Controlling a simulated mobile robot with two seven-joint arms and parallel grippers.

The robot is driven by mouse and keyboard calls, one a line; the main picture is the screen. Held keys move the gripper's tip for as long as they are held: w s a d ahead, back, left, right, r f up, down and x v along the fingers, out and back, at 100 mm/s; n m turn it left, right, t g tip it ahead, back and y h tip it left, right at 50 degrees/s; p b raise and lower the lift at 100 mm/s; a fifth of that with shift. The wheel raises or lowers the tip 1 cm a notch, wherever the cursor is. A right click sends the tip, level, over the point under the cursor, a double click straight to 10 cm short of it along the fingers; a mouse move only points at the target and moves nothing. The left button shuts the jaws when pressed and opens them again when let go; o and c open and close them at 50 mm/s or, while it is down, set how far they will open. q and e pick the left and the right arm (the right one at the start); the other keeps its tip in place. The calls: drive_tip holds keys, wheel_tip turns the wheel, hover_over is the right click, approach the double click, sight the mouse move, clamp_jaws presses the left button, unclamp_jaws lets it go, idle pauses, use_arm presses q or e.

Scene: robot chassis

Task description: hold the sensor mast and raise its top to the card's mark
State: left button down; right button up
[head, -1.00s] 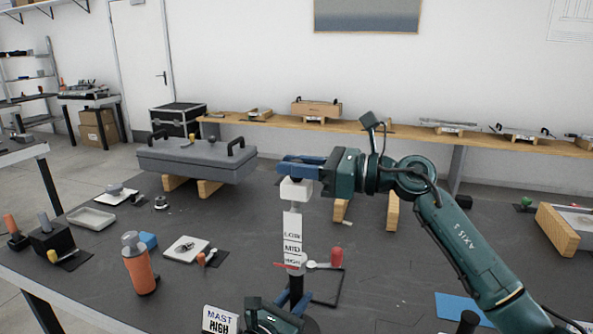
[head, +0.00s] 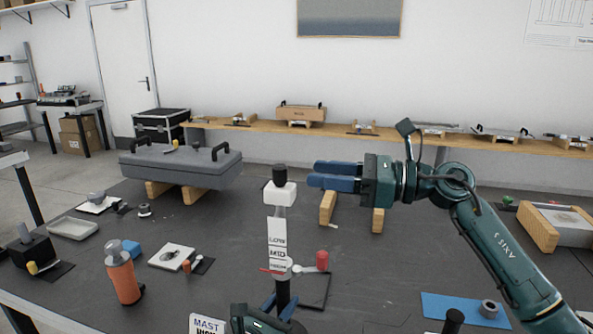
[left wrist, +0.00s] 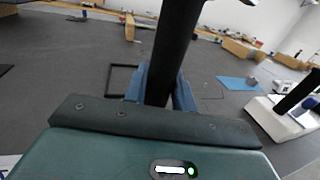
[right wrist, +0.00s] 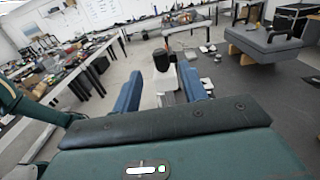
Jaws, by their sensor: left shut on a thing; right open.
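The sensor mast has a black lower tube (head: 283,291), a white strip marked LOW, MID and HIGH (head: 277,240), and a white head (head: 279,193) with a black cap (head: 280,174). A red-handled lever (head: 322,261) sticks out right at the collar. The card (head: 207,325) reads MAST and, partly cut off, HIGH. My left gripper (head: 285,304) is shut on the lower tube, also seen in the left wrist view (left wrist: 172,60). My right gripper (head: 314,175) is open and empty, right of the head, apart from it.
An orange bottle-like object (head: 123,277), a blue block (head: 131,248) and a white tray (head: 171,256) lie left of the mast. A grey case (head: 180,165) rests on wooden blocks behind. A blue mat (head: 463,309) lies at right. Table between is mostly clear.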

sight(280, 306)
drive_tip(key=v, duration=0.3)
drive_tip(key=shift+s+d, duration=0.1)
drive_tip(key=shift+d, duration=0.25)
use_arm(q)
drive_tip(key=c, duration=0.5)
unclamp_jaws()
drive_tip(key=shift+s, duration=0.1)
drive_tip(key=shift+p+v, duration=0.5)
drive_tip(key=shift+v, duration=4.4)
use_arm(e)
drive_tip(key=shift+r, duration=0.55)
